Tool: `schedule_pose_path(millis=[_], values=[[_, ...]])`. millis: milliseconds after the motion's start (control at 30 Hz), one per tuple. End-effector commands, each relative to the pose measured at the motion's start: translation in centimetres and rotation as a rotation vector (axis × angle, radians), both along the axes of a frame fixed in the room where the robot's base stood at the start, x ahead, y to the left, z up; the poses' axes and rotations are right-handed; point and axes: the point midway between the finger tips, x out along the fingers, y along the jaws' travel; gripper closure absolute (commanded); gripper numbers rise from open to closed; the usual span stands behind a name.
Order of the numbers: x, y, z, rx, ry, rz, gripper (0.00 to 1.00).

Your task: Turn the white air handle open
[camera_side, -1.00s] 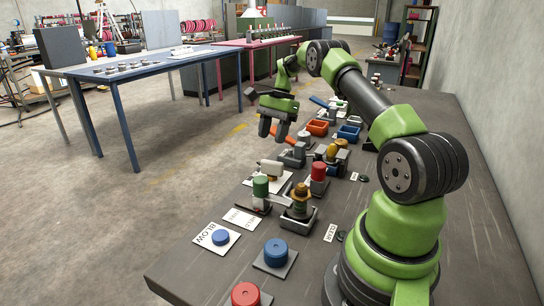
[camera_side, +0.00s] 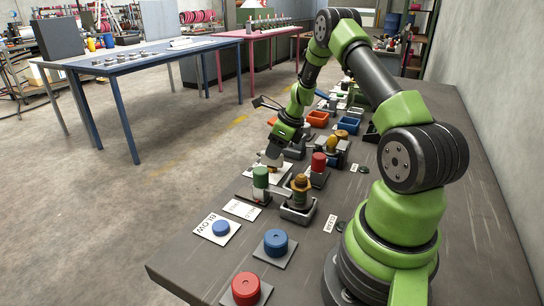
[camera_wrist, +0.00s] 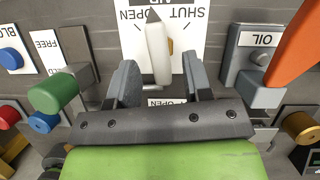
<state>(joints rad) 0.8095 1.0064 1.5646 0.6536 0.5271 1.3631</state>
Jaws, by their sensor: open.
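The white air handle (camera_wrist: 158,48) stands almost upright in the wrist view, in front of a white label plate (camera_wrist: 190,45) marked AIR, OPEN and SHUT, read upside down. Its tip lies between the two words. My gripper (camera_wrist: 160,80) is open, with one grey finger on each side of the handle's near end. Gaps show between the handle and both fingers. In the side view my gripper (camera_side: 275,148) points down over the air plate (camera_side: 262,175), low above the bench. The handle is mostly hidden there.
Close to the left finger are a green knob (camera_wrist: 52,93) and a blue knob (camera_wrist: 43,122). At right are an OIL panel (camera_wrist: 255,45) and an orange lever (camera_wrist: 296,45). A red-capped part (camera_side: 318,162) and a brass fitting (camera_side: 300,190) stand near my gripper.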

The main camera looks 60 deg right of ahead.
Motion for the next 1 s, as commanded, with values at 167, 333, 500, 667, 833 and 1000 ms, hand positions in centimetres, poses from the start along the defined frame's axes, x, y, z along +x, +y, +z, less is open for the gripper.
schedule_pose_path(millis=[167,333,500,667,833,1000], values=[[0.9,0.2,-2.3,0.000,0.001,0.002,0.54],[1.3,0.2,-3.1,-0.001,-0.001,0.002,0.54],[1.3,0.2,-3.2,0.000,-0.001,0.002,0.54],[1.3,0.2,-3.2,0.000,-0.001,0.002,0.75],[1.3,0.2,-3.1,0.000,-0.001,0.002,1.00],[1.3,0.2,-3.1,-0.001,0.000,0.013,1.00]])
